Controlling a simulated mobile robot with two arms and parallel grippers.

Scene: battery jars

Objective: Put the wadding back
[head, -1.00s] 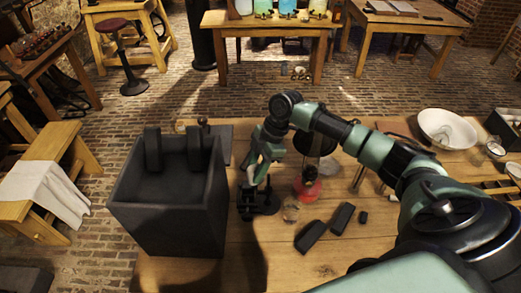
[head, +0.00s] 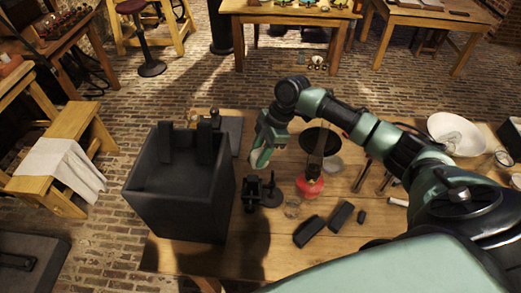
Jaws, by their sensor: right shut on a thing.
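My right gripper (head: 257,166) hangs above the wooden table, just behind a small black stand (head: 251,194). Its fingers are shut on a small pale thing (head: 259,158), which may be the wadding; the gripper and the distance hide its shape. A large dark open-topped box (head: 178,205) stands to the left of the gripper, with two dark upright blocks (head: 205,142) at its back rim. My left gripper is out of view.
A red-based lamp (head: 309,184), a small glass (head: 292,207) and dark blocks (head: 309,231) stand or lie right of the gripper. A white bowl (head: 455,134) sits at the right. The table's front middle (head: 275,262) is bare.

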